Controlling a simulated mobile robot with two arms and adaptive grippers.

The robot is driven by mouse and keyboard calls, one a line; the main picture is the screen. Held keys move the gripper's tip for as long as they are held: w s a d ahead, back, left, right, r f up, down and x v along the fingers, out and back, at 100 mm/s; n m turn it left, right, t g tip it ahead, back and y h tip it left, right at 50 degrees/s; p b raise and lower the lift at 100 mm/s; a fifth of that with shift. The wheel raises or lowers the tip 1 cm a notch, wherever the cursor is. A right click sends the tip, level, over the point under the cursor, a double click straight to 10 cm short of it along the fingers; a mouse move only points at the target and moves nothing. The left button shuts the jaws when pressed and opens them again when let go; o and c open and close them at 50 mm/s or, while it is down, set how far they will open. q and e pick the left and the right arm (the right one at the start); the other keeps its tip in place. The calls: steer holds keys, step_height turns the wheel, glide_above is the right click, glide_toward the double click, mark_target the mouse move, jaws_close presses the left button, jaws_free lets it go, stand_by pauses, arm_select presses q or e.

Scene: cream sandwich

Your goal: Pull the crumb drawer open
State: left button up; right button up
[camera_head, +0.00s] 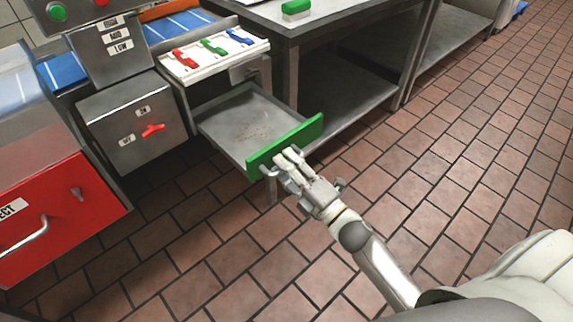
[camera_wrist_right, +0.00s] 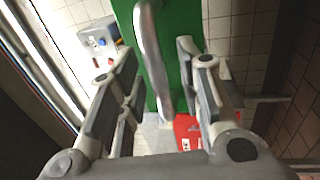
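The crumb drawer (camera_head: 228,113) is a grey metal tray with a green front panel (camera_head: 293,140). It stands pulled out below the conveyor's end, with small crumbs on its floor. My right gripper (camera_head: 285,162) is at the outer face of the green panel. In the right wrist view, the drawer's metal handle (camera_wrist_right: 154,55) runs between the two fingers of my right gripper (camera_wrist_right: 158,75). The fingers are apart, with gaps showing on both sides of the handle. In the head view the handle is mostly hidden by the gripper. My left gripper is not in view.
A white rack with red, green and blue clips (camera_head: 212,48) sits above the drawer. A metal table (camera_head: 335,12) with a lower shelf stands right behind it. The tiled floor in front is clear.

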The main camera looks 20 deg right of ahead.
steer(key=v, duration=1.2)
steer(key=shift+w, duration=0.1)
steer(key=s+d+f+m+g+h, duration=0.15)
steer(key=f+m+g+h, duration=0.3)
steer(key=f+m, duration=0.65)
steer(key=s+f+m+g+h, duration=0.25)
steer(key=f+m+g, duration=0.2)
steer(key=f, duration=1.15)
steer(key=s+a+f+m+g, duration=0.5)
steer(key=s+f+g, duration=0.3)
steer(key=s+f, duration=0.3)
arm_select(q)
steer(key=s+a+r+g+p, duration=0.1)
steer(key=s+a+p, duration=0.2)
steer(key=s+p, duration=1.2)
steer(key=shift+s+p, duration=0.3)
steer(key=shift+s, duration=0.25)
arm_select(e)
steer(key=s+d+r, duration=0.2)
steer(key=s+d, duration=0.1)
steer(key=s, duration=1.4)
steer(key=shift+d+n+g, duration=0.25)
steer(key=shift+n+g, duration=0.15)
steer(key=shift+n, duration=0.05)
